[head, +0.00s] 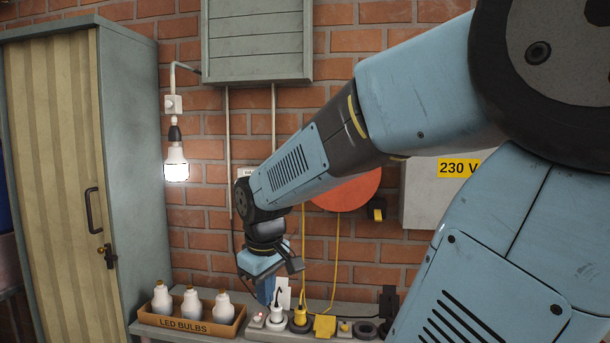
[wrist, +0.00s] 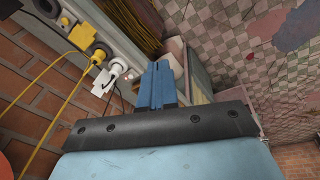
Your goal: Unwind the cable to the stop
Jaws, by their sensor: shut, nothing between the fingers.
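An orange-red disc (head: 345,190) is on the brick wall, partly hidden behind my arm; it looks like a cable reel. Two lengths of yellow cable (head: 336,260) hang below it to the bench. A yellow plug (head: 299,319) stands in a socket there, with a white plug (head: 277,314) beside it. In the wrist view the yellow cable (wrist: 50,68) runs to the yellow plug (wrist: 98,55), next to the white plug (wrist: 116,70). My gripper (head: 266,296) points down near the white plug. Its blue fingers (wrist: 157,75) are together and empty; contact cannot be told.
A box (head: 190,327) of LED bulbs stands left of the gripper. A lit bulb (head: 176,165) hangs on the wall beside a tall cabinet (head: 135,150). A yellow block (head: 325,325) and dark round parts sit to the right. A 230 V box (head: 425,200) is on the wall.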

